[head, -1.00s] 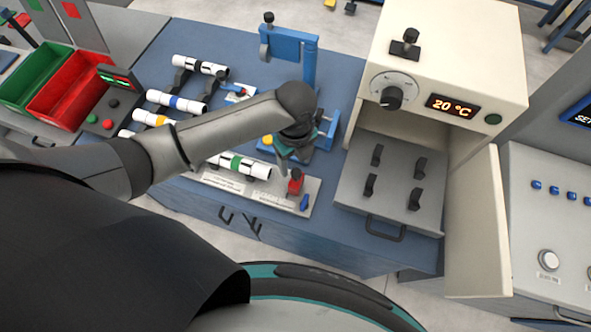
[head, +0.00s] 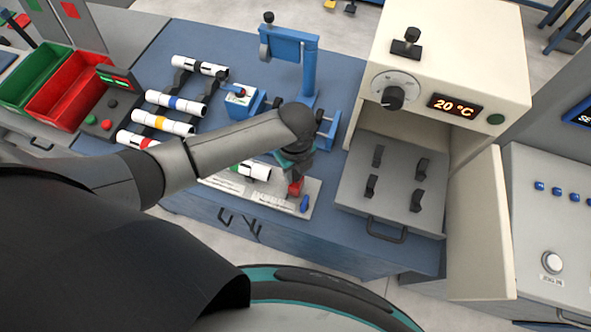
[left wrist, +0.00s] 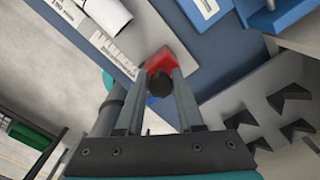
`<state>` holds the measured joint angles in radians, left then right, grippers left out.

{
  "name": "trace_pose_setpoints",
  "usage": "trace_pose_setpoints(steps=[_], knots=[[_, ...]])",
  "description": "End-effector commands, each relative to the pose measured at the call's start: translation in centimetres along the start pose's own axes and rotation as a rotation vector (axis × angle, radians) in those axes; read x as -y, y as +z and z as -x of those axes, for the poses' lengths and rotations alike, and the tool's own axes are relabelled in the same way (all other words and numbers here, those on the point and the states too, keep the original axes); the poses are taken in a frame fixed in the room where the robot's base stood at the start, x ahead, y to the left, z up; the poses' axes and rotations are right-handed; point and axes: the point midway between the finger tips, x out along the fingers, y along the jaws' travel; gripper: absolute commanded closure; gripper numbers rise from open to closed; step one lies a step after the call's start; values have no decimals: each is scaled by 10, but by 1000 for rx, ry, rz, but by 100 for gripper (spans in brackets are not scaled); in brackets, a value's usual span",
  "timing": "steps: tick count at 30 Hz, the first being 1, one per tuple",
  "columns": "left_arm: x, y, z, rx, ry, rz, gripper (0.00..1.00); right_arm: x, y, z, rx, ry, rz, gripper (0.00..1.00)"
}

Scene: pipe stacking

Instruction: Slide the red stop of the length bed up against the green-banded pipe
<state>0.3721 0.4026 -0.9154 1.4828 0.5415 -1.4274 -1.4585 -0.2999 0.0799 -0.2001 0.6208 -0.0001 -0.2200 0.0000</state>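The length bed (head: 283,203) is a pale plate at the front of the blue bench. The green-banded pipe (head: 250,171) lies on it, partly hidden by my left arm. The red stop (head: 294,188) is near the bed's right end, to the right of the pipe. In the left wrist view the red stop (left wrist: 168,60) has a dark knob (left wrist: 160,84). My left gripper (left wrist: 161,76) is open, with one finger on each side of this knob; contact is unclear. A white pipe end (left wrist: 108,14) shows at top left there, apart from the stop. My right gripper is not in view.
Several banded pipes (head: 170,103) lie on holders at the left. A blue stand (head: 309,75) rises behind my arm. A white oven (head: 450,55) with an open door and a pulled-out tray (head: 393,200) stands at the right. A blue part (head: 304,203) is at the bed's end.

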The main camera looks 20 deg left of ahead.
Motion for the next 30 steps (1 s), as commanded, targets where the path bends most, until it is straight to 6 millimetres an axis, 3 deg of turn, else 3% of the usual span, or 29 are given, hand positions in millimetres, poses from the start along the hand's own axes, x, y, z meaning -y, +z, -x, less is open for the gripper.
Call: trace_pose_setpoints(steps=[1, 9, 19, 30], knots=[[0, 0, 0, 0, 0, 0, 70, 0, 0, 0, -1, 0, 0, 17], [0, 0, 0, 0, 0, 0, 100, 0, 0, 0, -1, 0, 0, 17], [-5, 6, 1, 2, 4, 2, 100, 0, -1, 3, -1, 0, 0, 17], [-45, 62, 1, 3, 5, 2, 100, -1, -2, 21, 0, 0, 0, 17]])
